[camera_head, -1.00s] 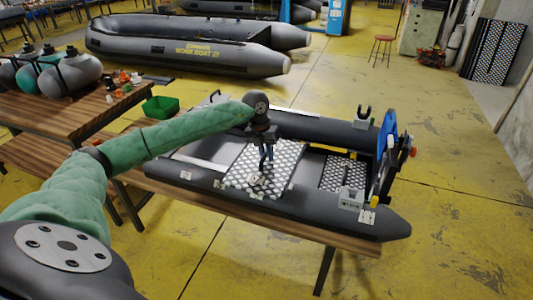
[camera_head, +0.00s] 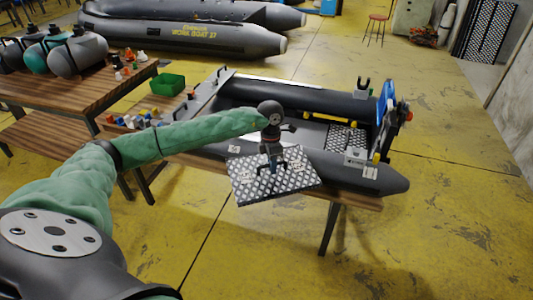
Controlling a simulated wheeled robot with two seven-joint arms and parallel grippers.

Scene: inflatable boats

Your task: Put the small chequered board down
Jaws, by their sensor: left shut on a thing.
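The chequered board (camera_head: 298,186), a flat plate with a black-and-white pattern, hangs in front of the near tube of the small grey boat (camera_head: 375,179). My left gripper (camera_head: 271,165) is above the board and shut on it. The board overlaps the near tube in the picture; I cannot tell whether they touch. Another chequered panel (camera_head: 345,137) lies inside the boat near its right end. My right gripper is out of view.
The boat rests on a wooden table. To the left, a wooden bench (camera_head: 100,95) holds several rounded tanks (camera_head: 78,55); a green bin (camera_head: 167,84) stands near it. A blue motor part (camera_head: 385,100) rises at the boat's right end. Yellow floor lies open in front.

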